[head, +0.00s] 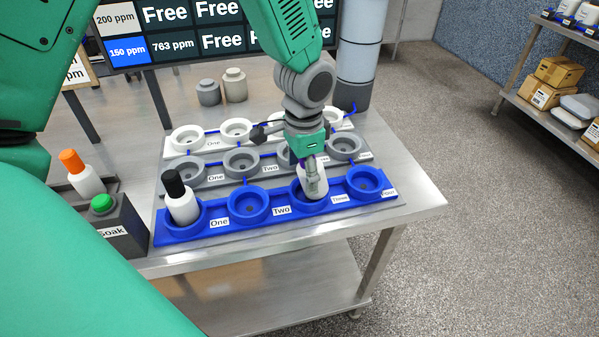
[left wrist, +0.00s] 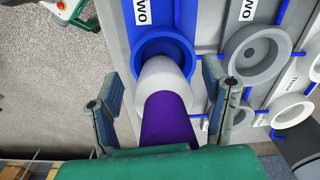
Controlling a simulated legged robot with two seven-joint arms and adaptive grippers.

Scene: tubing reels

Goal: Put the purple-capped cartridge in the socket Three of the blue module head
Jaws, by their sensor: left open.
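The purple-capped cartridge (left wrist: 168,115) has a white body and a purple cap. In the head view its white body (head: 318,192) stands at the blue module head's socket Three (head: 297,192), seemingly in it; its base is hidden. The blue module head (head: 235,229) runs along the table's front. My left gripper (head: 312,172) is over the cartridge from above. In the left wrist view its fingers (left wrist: 162,82) are open, one on each side of the cartridge, with gaps visible. My right gripper is not in view.
A black-capped cartridge (head: 181,200) stands in blue socket One. Blue sockets Two (head: 248,205) and Four (head: 368,182) are empty. Grey (head: 214,174) and white (head: 187,138) module heads lie behind. An orange-capped cartridge (head: 85,174) stands left, near the soak box (head: 115,232) with its green button.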

